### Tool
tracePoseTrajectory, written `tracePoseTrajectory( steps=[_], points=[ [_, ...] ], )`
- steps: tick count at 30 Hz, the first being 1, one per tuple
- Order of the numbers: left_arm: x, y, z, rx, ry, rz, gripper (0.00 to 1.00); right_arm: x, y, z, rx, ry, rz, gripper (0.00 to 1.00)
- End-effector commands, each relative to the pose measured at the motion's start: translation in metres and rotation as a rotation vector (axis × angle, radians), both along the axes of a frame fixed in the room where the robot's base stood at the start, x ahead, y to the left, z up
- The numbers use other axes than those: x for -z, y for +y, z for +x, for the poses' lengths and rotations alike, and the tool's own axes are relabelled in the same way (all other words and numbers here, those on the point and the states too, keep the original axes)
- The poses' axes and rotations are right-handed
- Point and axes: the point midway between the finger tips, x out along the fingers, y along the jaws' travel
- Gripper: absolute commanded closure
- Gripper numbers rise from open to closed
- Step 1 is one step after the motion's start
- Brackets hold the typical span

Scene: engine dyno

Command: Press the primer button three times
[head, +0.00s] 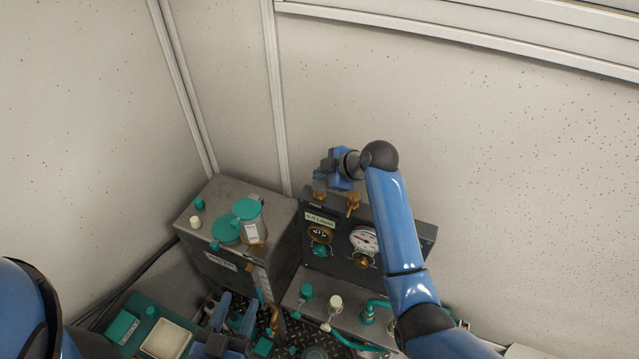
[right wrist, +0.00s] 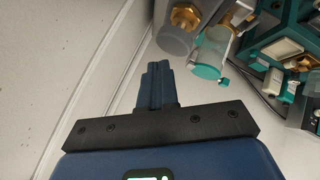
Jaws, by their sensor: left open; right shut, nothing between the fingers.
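I cannot tell for sure which part is the primer button. A teal knob (head: 199,203) and a cream knob (head: 195,222) stand on top of the grey box at the left. Another teal knob (head: 306,291) and cream knob (head: 335,301) stand on the low ledge before the gauge panel. My right gripper (head: 325,178) is above the gauge panel's left top edge, by a brass fitting; its fingers are shut and empty in the right wrist view (right wrist: 156,82). My left gripper (head: 235,309) is low in the head view, open, in front of the grey box.
The dark gauge panel (head: 395,252) carries two dials and brass and teal valves. The grey box (head: 190,245) holds a clear jar with a teal lid (head: 247,208). Pipes crowd the lower middle. Pale walls (head: 480,130) close in behind; the air above the equipment is clear.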

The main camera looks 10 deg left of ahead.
Motion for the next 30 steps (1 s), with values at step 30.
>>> tracePoseTrajectory(
  steps=[30],
  points=[
    [0.0079,0.0000,0.0000,0.000,0.000,0.000,0.51,0.0114,0.0000,-0.0003,-0.001,0.001,0.000,1.00]
  ],
)
